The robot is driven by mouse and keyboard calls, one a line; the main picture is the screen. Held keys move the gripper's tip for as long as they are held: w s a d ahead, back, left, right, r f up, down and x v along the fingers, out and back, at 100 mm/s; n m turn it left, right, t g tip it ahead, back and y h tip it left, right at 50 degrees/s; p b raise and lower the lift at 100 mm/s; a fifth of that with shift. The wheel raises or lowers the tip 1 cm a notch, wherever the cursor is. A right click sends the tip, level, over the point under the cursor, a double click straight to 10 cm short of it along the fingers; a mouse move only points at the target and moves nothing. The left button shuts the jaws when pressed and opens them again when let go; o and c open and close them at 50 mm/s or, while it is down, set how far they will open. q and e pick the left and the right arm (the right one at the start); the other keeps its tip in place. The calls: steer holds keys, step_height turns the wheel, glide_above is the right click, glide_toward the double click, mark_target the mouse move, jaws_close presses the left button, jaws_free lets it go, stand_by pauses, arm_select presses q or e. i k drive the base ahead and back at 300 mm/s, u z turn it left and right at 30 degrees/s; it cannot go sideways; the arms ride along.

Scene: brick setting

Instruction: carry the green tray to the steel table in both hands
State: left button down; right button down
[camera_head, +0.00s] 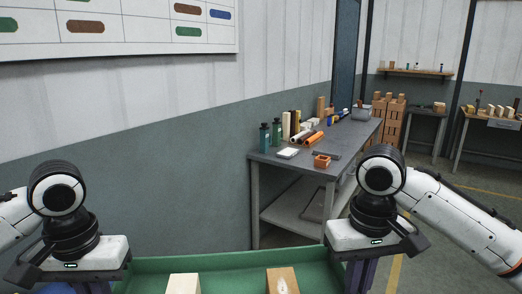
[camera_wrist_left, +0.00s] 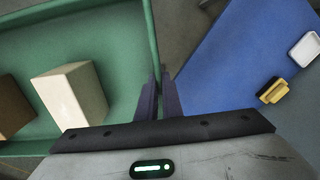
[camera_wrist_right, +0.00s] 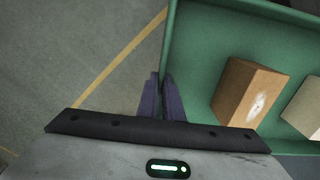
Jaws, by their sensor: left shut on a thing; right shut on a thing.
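The green tray (camera_head: 220,262) is at the bottom of the head view, its near part cut off. A cream block (camera_head: 184,284) and a brown block with a pale mark (camera_head: 283,281) stand in it. My left gripper (camera_wrist_left: 158,98) is shut on the tray's wall at one side. My right gripper (camera_wrist_right: 162,98) is shut on the wall at the opposite side. A grey metal table (camera_head: 305,165), which looks like the steel table, stands ahead, beyond the tray and right of centre.
A blue surface (camera_wrist_left: 225,65) with small items lies beside the tray's left. Open floor (camera_wrist_right: 70,50) shows at right.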

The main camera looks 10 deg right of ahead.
mark_target(348, 135)
steer(key=z, duration=1)
steer(key=i, duration=1.15)
steer(key=z, duration=0.5)
steer(key=i, duration=1.15)
steer(key=z, duration=0.3)
steer(key=i, duration=3.5)
steer(key=u, duration=0.55)
steer(key=i, duration=0.95)
steer(key=u, duration=1.15)
steer(key=i, duration=0.5)
steer(key=u, duration=0.6)
